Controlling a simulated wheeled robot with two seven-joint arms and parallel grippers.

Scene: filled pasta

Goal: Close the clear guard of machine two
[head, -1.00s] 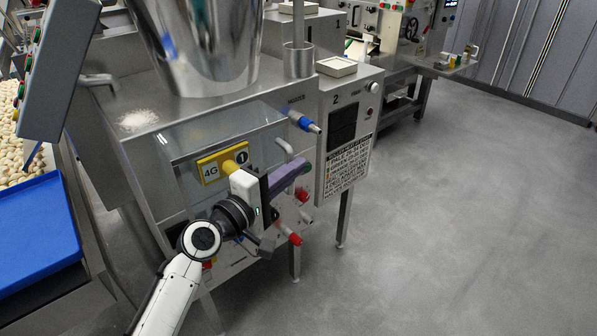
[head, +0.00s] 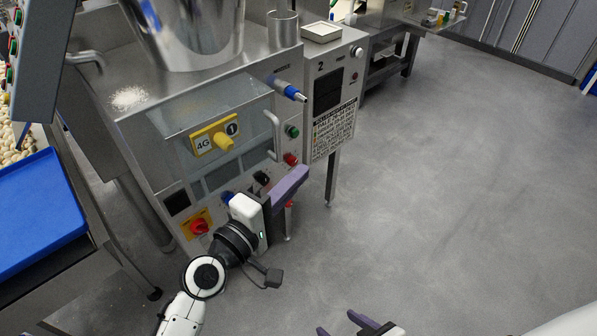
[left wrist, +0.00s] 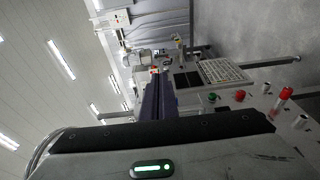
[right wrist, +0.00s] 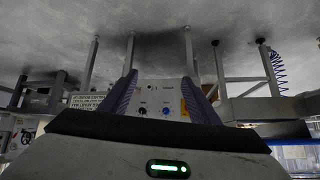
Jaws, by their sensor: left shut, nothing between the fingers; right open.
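Machine two (head: 322,112) is the steel unit with the "2" box on its right. Its clear guard (head: 180,140) spans the upper front, by the yellow 4G plate (head: 203,146). A curved steel handle (head: 275,128) stands at the guard's right edge. I cannot tell whether the guard sits flush. My left gripper (head: 303,170) is shut and empty, below the handle in front of the lower controls; its purple fingers also show in the left wrist view (left wrist: 158,100). My right gripper (head: 342,326) is open and empty at the bottom edge; its fingers frame a control panel in the right wrist view (right wrist: 160,95).
A blue-tipped nozzle (head: 288,90) juts out above the handle. A red knob (head: 199,226) and several buttons sit on the lower front. A blue tray (head: 35,210) lies at the left. Open grey floor (head: 450,190) fills the right.

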